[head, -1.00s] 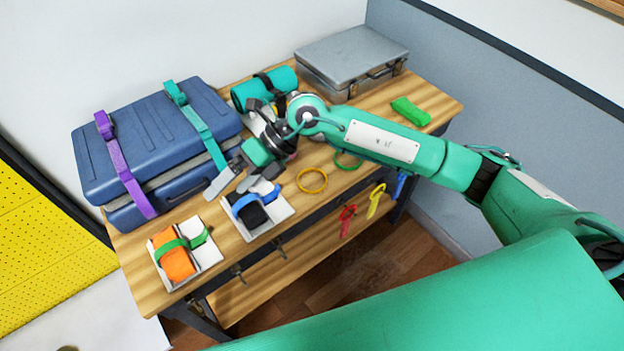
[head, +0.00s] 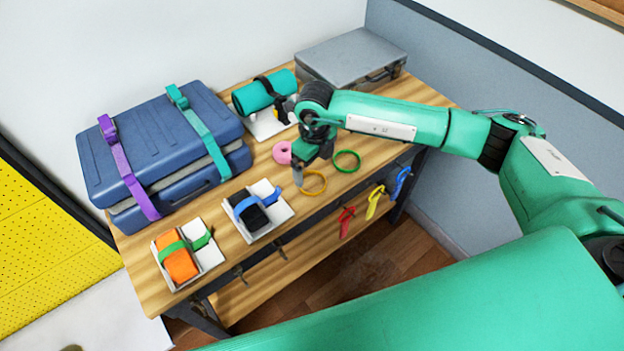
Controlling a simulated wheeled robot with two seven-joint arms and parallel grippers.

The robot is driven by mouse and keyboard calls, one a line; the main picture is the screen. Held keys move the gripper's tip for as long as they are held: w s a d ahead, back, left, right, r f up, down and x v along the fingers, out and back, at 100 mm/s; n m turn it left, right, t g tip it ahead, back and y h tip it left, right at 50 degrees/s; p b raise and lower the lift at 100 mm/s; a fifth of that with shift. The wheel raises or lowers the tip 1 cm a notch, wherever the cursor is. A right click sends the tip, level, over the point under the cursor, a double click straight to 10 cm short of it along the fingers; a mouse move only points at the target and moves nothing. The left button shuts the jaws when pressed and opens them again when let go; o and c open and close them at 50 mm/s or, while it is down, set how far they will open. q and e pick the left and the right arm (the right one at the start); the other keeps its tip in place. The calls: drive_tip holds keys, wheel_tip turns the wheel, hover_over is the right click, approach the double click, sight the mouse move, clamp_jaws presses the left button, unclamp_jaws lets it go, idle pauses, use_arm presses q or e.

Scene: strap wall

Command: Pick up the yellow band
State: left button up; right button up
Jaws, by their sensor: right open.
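The yellow band (head: 325,184) is a thin ring lying flat on the wooden table near its front edge. My right gripper (head: 311,166) is open, pointing down just above the back left side of the band, and its fingers hide part of the ring. I cannot tell whether a fingertip touches the band. My left gripper is not in view.
White trays (head: 285,211) with strapped items, a blue suitcase (head: 150,135) and a grey case (head: 350,58) stand around. Straps (head: 376,203) hang at the front edge.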

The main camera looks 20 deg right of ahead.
sight(313, 185)
drive_tip(key=shift+f, duration=0.3)
drive_tip(key=shift+f+p, duration=0.55)
drive_tip(key=shift+f, duration=0.05)
wheel_tip(313, 185, down, 3)
drive_tip(key=shift+a+f+p, duration=0.1)
drive_tip(key=shift+f+p, duration=0.1)
drive_tip(key=shift+p, duration=0.55)
drive_tip(key=shift+f, duration=0.4)
drive_tip(key=shift+c, duration=0.5)
drive_tip(key=c, duration=1)
